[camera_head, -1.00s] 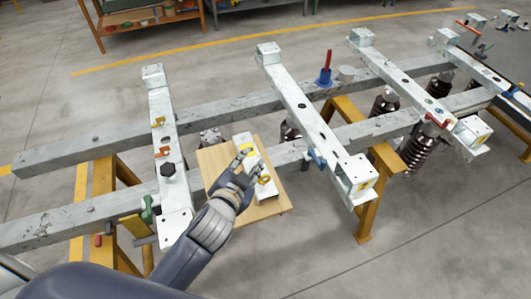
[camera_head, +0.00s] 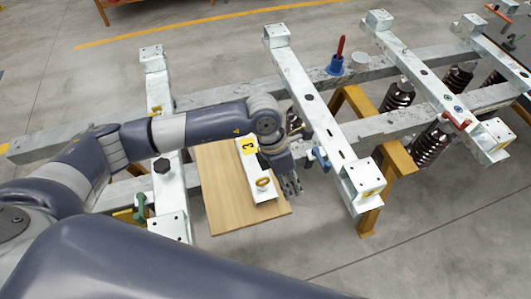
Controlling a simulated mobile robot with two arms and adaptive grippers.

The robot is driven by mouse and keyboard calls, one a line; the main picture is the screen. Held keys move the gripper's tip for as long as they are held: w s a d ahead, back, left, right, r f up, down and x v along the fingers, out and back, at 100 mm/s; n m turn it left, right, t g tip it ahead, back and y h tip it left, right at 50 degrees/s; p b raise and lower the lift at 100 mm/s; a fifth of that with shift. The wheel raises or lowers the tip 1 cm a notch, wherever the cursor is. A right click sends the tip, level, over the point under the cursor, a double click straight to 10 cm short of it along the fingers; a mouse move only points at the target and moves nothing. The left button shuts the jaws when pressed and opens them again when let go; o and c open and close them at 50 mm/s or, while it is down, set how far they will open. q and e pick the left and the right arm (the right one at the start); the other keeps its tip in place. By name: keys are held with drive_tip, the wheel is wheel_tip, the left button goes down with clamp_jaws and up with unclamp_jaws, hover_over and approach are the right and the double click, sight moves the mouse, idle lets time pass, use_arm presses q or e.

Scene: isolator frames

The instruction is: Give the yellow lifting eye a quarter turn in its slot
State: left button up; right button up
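The yellow lifting eye (camera_head: 263,182) sits on the lower part of a white block (camera_head: 263,195). The block carries a yellow label with a black "3" (camera_head: 250,145) at its upper end and lies on a wooden board (camera_head: 226,196). My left gripper (camera_head: 290,186) hangs just right of the block, fingers toward the bottom of the picture. It looks apart from the eye, with nothing visible in it. Its fingers are too small and close together to tell open from shut. My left arm crosses above the block's upper end. The slot under the eye is not clear. My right gripper is out of view.
Pale steel beams cross around the board. A beam with a blue clamp (camera_head: 321,157) stands close right of my gripper. A blue-based red handle (camera_head: 337,57) stands behind.

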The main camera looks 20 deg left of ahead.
sight(262, 178)
use_arm(q)
drive_tip(key=w+a+y, duration=0.1)
drive_tip(key=a, duration=0.1)
drive_tip(key=w+a+y, duration=0.1)
drive_tip(key=a, duration=0.2)
drive_tip(key=w+a+y, duration=0.1)
drive_tip(key=a, duration=0.2)
drive_tip(key=shift+w+f+t+y, duration=0.15)
drive_tip(key=shift+w+t+y, duration=0.15)
drive_tip(key=shift+w+t, duration=0.1)
drive_tip(key=shift+a+f, duration=0.1)
drive_tip(key=shift+a, duration=0.1)
wheel_tip(262, 178, down, 10)
drive_tip(key=b, duration=0.7)
drive_tip(key=shift+f+b, duration=0.1)
drive_tip(key=shift+b, duration=0.3)
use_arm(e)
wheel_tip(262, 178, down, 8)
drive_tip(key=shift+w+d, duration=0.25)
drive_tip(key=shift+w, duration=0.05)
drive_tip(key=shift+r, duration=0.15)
use_arm(q)
clamp_jaws()
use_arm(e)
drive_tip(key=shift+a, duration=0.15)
